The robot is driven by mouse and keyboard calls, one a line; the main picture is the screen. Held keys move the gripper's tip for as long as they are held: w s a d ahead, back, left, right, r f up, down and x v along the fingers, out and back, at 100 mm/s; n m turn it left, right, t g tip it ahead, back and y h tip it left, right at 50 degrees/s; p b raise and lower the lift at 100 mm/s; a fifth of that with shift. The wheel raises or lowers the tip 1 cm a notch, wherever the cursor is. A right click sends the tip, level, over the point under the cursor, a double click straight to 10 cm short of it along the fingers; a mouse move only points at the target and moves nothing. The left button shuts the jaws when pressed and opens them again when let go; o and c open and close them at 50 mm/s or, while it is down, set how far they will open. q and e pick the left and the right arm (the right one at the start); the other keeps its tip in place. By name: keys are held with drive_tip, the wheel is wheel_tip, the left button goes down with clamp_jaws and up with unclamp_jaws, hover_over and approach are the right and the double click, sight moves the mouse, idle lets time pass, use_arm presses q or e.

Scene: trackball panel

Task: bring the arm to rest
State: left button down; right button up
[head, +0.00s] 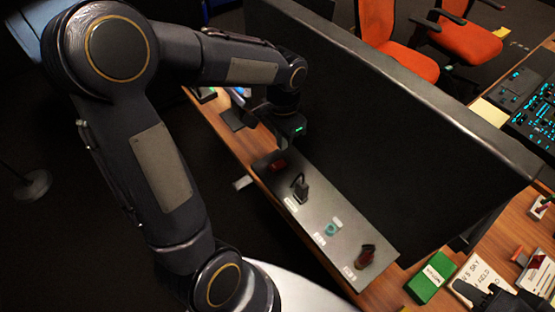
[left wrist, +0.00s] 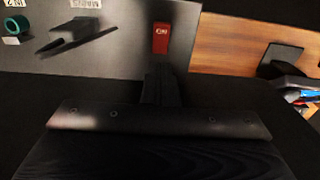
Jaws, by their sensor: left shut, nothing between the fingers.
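My left gripper (head: 286,136) hangs above the far end of a grey control panel (head: 318,212) in the head view. In the left wrist view its fingers (left wrist: 157,74) are together with nothing between them. A red switch (left wrist: 161,38) shows just beyond the fingertips; in the head view it is the small red piece (head: 278,165) below the gripper. I cannot tell the exact gap between them. The panel also carries a black lever (head: 300,188), a teal trackball (head: 331,229) and a dark red knob (head: 366,256). My right gripper is not in view.
A tall dark screen (head: 390,130) stands right behind the panel. The wooden desk (head: 228,137) carries a green box (head: 430,277), paper signs (head: 482,276) and a lit console (head: 540,115). Orange chairs (head: 400,50) stand beyond. Dark floor is open at the left.

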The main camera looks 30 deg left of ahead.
use_arm(q)
drive_tip(key=shift+s+r, duration=0.1)
drive_tip(key=shift+r, duration=0.1)
idle(0.4)
drive_tip(key=s+d+r+n+t+h, duration=0.2)
drive_tip(key=s+r+n, duration=0.1)
drive_tip(key=s, duration=0.5)
drive_tip(key=s+d+r+n+t+h, duration=0.1)
drive_tip(key=s+d+r+n+t, duration=0.1)
drive_tip(key=s, duration=0.6)
drive_tip(key=shift+s+r+n+t+h, duration=0.4)
drive_tip(key=shift+r+n+t, duration=0.3)
drive_tip(key=shift+r+t, duration=0.1)
